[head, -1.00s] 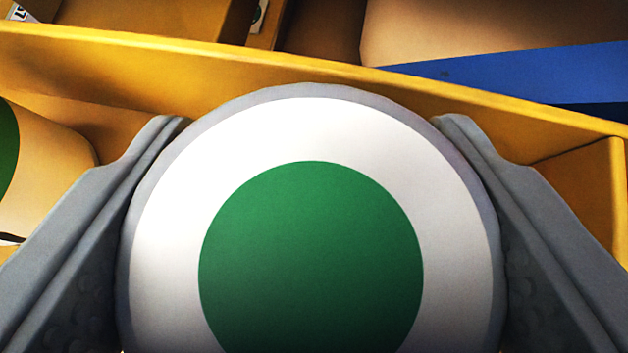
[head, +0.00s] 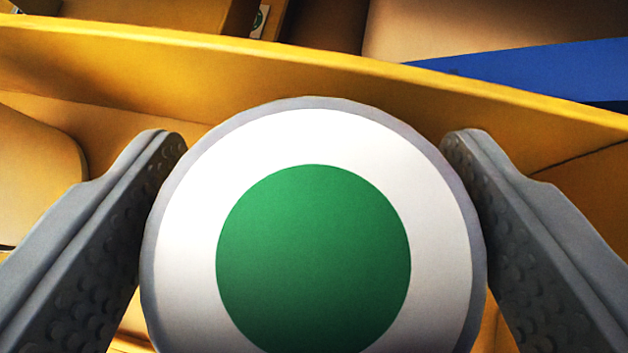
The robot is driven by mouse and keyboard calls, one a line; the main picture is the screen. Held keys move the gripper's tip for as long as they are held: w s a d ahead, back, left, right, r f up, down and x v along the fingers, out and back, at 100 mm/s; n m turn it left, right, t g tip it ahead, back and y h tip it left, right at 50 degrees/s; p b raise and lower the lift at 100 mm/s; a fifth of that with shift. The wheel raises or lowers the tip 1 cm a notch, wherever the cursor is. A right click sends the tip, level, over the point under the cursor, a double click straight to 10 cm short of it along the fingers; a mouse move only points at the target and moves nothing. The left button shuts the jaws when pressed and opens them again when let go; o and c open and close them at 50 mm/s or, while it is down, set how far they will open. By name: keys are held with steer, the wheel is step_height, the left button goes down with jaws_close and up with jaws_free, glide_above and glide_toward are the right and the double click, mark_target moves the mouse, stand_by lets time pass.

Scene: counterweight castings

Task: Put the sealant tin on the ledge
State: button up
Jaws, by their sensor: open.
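The sealant tin (head: 180,262) shows end-on at the lower middle, as a round white face with a large green disc and a grey rim. Its lower part runs out of the picture. My gripper (head: 314,145) is open, with one grey, studded finger on each side of the tin. I cannot tell for certain which surface is the ledge.
A long yellow wall (head: 300,72) crosses behind the tin, close to the fingertips. Beyond it are a blue bar (head: 540,72) at the right and brown surfaces. A tan, rounded object (head: 35,175) lies at the left beside my finger.

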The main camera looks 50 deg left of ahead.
steer(key=v, duration=1.1)
steer(key=shift+r, duration=0.2)
steer(key=shift+s, duration=0.2)
steer(key=s+a+f+m+t+h, duration=0.2)
steer(key=s+f, duration=0.4)
steer(key=s, duration=0.4)
steer(key=s+a+f+m+t+h, duration=0.2)
steer(key=s+f+m+t+h, duration=0.1)
steer(key=s+f, duration=0.4)
steer(key=s+a+f+m+t+h, duration=0.2)
steer(key=s+a+f+m+t, duration=0.1)
steer(key=s, duration=1.1)
step_height(320, 180, down, 4)
steer(key=shift+r+m+t+h, duration=0.2)
steer(key=shift+m+t+h, duration=0.2)
steer(key=shift+m+t, duration=0.5)
